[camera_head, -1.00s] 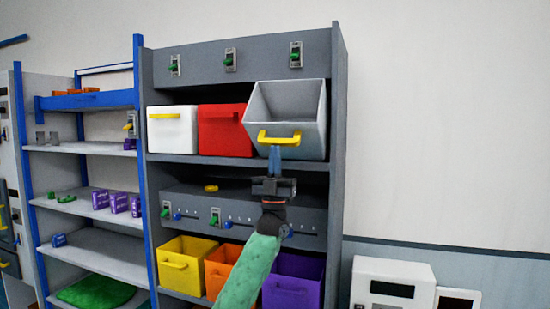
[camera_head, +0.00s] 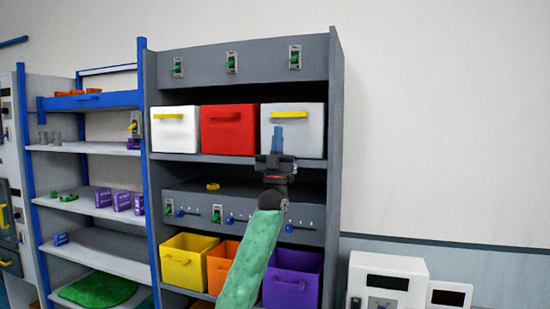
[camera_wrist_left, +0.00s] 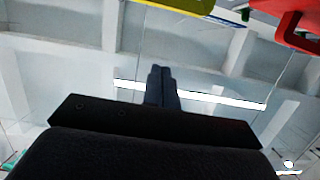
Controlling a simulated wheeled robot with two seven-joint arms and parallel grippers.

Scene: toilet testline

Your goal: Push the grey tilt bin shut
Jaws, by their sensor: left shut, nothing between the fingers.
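The grey tilt bin (camera_head: 305,139) is at the right end of the upper shelf in the head view. It sits upright, its front level with the white and red bins beside it. Its yellow handle (camera_head: 289,114) is near its top edge. My left gripper (camera_head: 278,138) is shut and empty, its fingertips in front of the bin's front face below the handle. I cannot tell whether they touch it. The left wrist view shows the shut fingers (camera_wrist_left: 161,85) with a yellow strip (camera_wrist_left: 190,5) above. My right gripper is out of view.
A white bin (camera_head: 174,134) and a red bin (camera_head: 229,138) stand to the left on the same shelf. A panel with switches and sliders (camera_head: 245,220) lies below. Open yellow, orange and purple bins (camera_head: 293,289) stand at the bottom. The wall at right is bare.

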